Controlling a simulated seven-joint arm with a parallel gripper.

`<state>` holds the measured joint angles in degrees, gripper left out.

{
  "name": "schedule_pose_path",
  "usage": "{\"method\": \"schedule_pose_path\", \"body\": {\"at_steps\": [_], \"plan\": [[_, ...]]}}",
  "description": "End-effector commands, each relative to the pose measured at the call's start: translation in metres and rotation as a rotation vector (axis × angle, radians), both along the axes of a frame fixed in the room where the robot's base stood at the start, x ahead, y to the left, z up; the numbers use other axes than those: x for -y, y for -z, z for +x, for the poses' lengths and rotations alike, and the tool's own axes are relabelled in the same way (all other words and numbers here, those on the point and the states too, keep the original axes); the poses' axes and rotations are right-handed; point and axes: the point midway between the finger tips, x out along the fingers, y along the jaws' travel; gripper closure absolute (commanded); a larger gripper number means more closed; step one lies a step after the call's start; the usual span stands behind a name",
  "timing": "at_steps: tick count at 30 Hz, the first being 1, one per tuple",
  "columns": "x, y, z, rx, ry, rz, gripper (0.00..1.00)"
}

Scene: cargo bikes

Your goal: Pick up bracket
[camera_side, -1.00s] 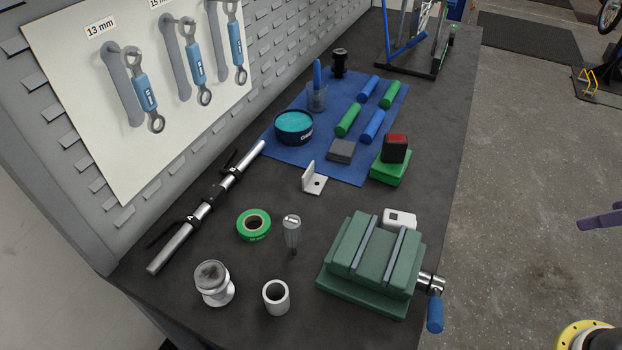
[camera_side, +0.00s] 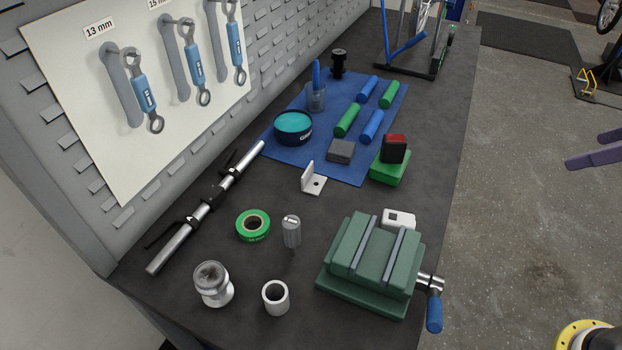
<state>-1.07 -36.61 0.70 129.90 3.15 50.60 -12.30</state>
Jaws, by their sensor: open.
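The bracket (camera_side: 314,181) is a small light-grey L-shaped piece with a hole in its flat leg. It rests on the dark bench top, just off the front edge of the blue mat, with its other leg standing up. My gripper (camera_side: 596,150) shows only as two purple fingers at the right picture edge. The fingers are apart with nothing seen between them, far to the right of the bracket and over the floor side. The rest of the gripper is out of the picture.
Near the bracket are a green tape roll (camera_side: 253,225), a grey cylinder (camera_side: 291,231), a dark grey block (camera_side: 341,151) and a green block with a red-black item (camera_side: 390,165). A green vise (camera_side: 372,262) stands front right. A silver bar (camera_side: 207,205) lies left.

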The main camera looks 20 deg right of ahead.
Motion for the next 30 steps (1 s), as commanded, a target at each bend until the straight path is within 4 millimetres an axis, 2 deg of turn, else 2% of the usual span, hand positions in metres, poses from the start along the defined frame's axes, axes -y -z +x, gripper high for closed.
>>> {"method": "schedule_pose_path", "body": {"at_steps": [1, 3, 7, 11, 14, 17, 22, 26, 30], "plan": [[-0.006, -0.012, 0.02, 0.006, -0.037, -0.006, 0.0], [-0.015, -0.026, 0.047, 0.014, -0.089, -0.014, 0.0], [-0.037, -0.044, 0.101, 0.018, -0.189, -0.027, 0.0], [-0.067, -0.047, 0.157, 0.013, -0.29, -0.037, 0.0], [-0.093, -0.039, 0.198, 0.0, -0.36, -0.041, 0.0], [-0.123, -0.022, 0.236, -0.019, -0.426, -0.042, 0.0], [-0.178, 0.027, 0.287, -0.071, -0.525, -0.041, 0.0], [-0.215, 0.073, 0.307, -0.129, -0.574, -0.038, 0.0], [-0.239, 0.117, 0.31, -0.194, -0.608, -0.044, 0.0]]}}
